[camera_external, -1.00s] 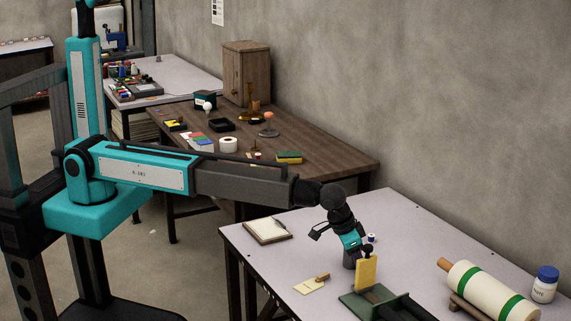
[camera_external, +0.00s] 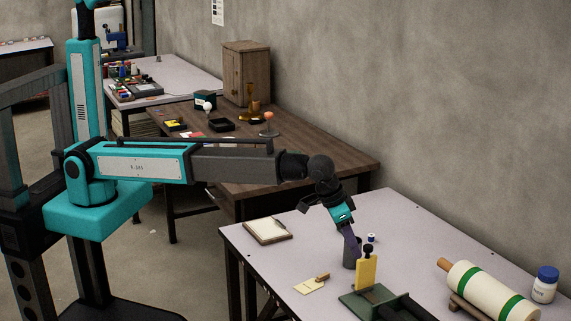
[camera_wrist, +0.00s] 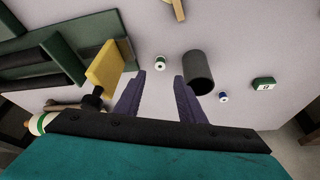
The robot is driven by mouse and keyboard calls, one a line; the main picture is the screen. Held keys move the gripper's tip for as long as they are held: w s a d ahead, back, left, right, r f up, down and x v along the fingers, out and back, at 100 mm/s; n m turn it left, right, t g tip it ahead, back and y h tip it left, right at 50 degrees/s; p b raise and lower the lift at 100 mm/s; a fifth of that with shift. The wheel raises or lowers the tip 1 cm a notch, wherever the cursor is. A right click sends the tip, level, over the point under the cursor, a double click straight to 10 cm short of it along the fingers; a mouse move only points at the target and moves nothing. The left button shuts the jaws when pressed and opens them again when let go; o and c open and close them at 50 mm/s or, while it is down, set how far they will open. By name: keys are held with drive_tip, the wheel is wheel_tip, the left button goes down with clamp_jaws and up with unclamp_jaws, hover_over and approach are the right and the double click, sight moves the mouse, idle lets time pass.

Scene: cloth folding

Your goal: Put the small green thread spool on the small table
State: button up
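A small white spool with a dark green centre (camera_wrist: 160,63) lies on the light lilac tabletop in the wrist view, ahead of my fingertips and roughly between them. I cannot make it out in the external view. My gripper (camera_wrist: 159,74) is open and empty, with two purple fingers spread apart. In the external view my gripper (camera_external: 356,257) hangs tilted over the lilac-topped table (camera_external: 300,250), beside a grey cup. Which table is the small one, I cannot tell; a brown wooden table (camera_external: 330,160) stands behind.
The grey cup (camera_wrist: 198,72) stands close to my right finger. A yellow block (camera_wrist: 105,65) stands left by a green vise (camera_wrist: 65,62). A white jar (camera_external: 545,284) is far right.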

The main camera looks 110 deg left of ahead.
drive_tip(key=shift+v, duration=1.65)
